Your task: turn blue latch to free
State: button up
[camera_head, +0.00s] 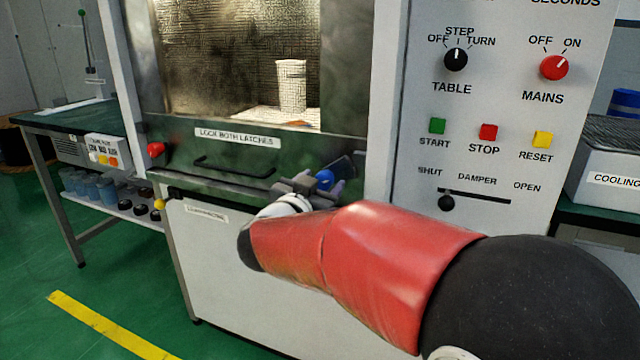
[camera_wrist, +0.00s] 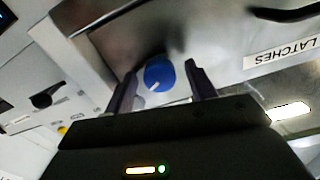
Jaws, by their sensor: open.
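The blue latch (camera_head: 325,180) is a round knob at the lower right of the metal door. It also shows in the wrist view (camera_wrist: 158,73), with a white pointer mark on its face. My gripper (camera_head: 312,188) is at the latch, reaching in from the front. In the wrist view my gripper (camera_wrist: 158,85) is open, one finger on each side of the blue knob, with visible gaps. I cannot tell how deep the fingers reach around it. A red latch (camera_head: 155,149) is at the left end of the same door, below the window.
A dark door handle (camera_head: 235,168) lies left of the blue latch, under the label "LOCK BOTH LATCHES" (camera_head: 237,137). The control panel (camera_head: 490,120) with knobs, buttons and a damper slider (camera_head: 446,203) stands to the right. A white cup (camera_head: 291,85) is behind the window.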

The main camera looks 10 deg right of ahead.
jog(key=c, duration=1)
jog(key=shift+m+b, duration=0.35)
jog(key=shift+m, duration=0.05)
jog(key=m+b, duration=0.3)
jog(key=shift+f+m, duration=0.15)
jog(key=shift+m, duration=0.25)
jog(key=m+b, duration=0.3)
jog(key=m, duration=0.1)
jog(key=m+b, duration=0.4)
jog(key=m, duration=0.1)
jog(key=shift+m+b, duration=1.45)
jog(key=shift+m, duration=0.75)
